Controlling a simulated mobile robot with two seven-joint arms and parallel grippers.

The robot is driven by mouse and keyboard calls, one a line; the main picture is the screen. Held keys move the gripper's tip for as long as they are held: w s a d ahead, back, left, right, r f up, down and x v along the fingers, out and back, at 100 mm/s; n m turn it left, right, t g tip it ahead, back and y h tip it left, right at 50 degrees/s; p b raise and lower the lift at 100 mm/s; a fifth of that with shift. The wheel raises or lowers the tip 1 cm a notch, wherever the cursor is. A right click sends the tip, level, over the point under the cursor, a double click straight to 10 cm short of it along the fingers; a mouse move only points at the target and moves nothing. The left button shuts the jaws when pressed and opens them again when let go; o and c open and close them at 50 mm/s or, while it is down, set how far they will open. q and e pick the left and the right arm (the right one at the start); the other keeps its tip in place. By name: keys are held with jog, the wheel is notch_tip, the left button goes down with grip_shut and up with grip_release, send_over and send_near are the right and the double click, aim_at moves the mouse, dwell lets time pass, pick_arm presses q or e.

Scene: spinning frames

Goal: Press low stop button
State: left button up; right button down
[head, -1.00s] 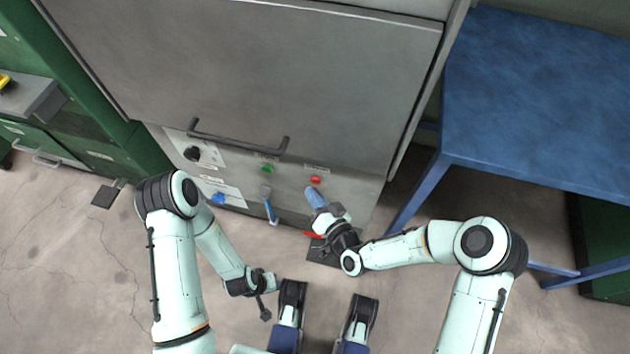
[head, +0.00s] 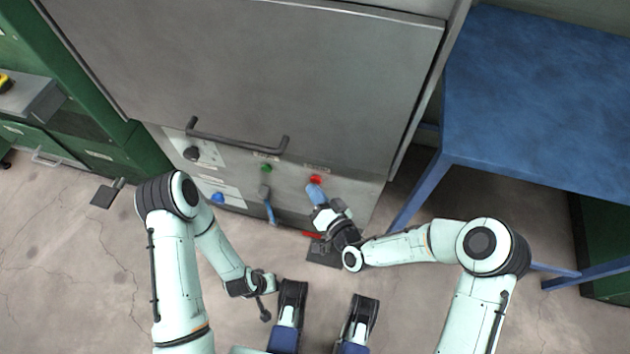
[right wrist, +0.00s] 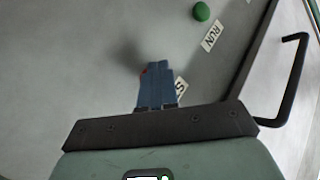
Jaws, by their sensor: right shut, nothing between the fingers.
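The red stop button (head: 316,180) sits on the lower front panel of the grey machine, under a small label. My right gripper (head: 313,189) is shut and empty, its blue fingertips right at the lower edge of the red button; I cannot tell whether they touch it. In the right wrist view, the shut blue fingers (right wrist: 156,85) hide most of the button, and only a sliver of red (right wrist: 144,71) shows at their left. A partly hidden label beginning with S (right wrist: 180,88) is beside them. My left gripper (head: 266,303) hangs low, away from the panel; its jaws are unclear.
A green button (head: 265,168), by the RUN label (right wrist: 213,36), is left of the red one. A blue-handled lever (head: 269,208), a blue knob (head: 218,198) and a black knob (head: 191,153) are further left. A bar handle (head: 238,144) juts out above. A blue table (head: 540,90) stands right.

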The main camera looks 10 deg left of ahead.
jog(key=shift+w, duration=0.35)
dwell(0.5)
jog(key=shift+s, duration=1)
jog(key=shift+s+a+p, duration=0.1)
jog(key=shift+s+p, duration=0.65)
jog(key=shift+s, duration=1.75)
